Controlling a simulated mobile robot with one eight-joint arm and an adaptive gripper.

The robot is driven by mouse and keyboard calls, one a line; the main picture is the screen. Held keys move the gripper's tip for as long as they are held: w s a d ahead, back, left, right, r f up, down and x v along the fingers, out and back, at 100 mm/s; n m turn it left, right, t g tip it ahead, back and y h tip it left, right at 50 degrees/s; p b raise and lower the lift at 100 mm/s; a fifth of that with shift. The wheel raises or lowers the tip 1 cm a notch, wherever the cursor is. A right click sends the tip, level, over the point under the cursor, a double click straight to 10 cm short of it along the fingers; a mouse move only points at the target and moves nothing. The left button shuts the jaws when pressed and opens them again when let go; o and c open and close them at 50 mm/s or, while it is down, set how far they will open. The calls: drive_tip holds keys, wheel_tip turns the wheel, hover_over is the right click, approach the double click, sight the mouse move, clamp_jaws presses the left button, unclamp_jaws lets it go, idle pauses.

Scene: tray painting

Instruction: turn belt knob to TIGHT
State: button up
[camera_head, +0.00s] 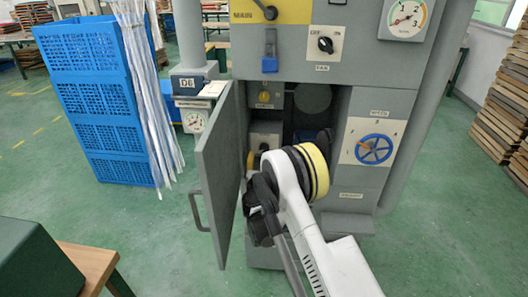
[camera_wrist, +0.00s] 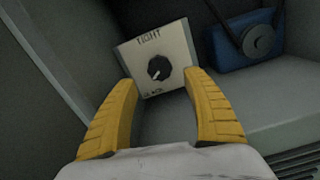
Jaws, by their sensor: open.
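The belt knob (camera_wrist: 158,68) is a small black round knob on a pale square plate (camera_wrist: 178,45). The plate reads TIGHT at the top; a smaller word at the bottom is partly blurred. A light mark on the knob seems to point down and left, toward the lower word. My gripper (camera_wrist: 162,80) is open, its two yellow fingers on either side of the plate's lower part. The knob shows beyond and between the fingertips, with nothing held. In the head view my arm hides most of the gripper, inside the open cabinet.
The grey cabinet door (camera_head: 220,165) stands open left of my arm. A blue motor-like part (camera_wrist: 245,45) with a belt and pulley is right of the knob plate. A blue handwheel (camera_head: 374,149) is on the right panel. Blue crates (camera_head: 95,110) stand at left.

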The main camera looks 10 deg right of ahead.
sight(264, 151)
drive_tip(key=b+x, duration=0.1)
drive_tip(key=x, duration=0.3)
drive_tip(key=shift+w+d+f, duration=0.1)
drive_tip(key=shift+w+d, duration=0.05)
drive_tip(key=shift+w, duration=0.25)
drive_tip(key=shift+w+d+b, duration=0.25)
drive_tip(key=shift+w+b, duration=0.05)
drive_tip(key=shift+w, duration=0.35)
drive_tip(key=c, duration=1.2)
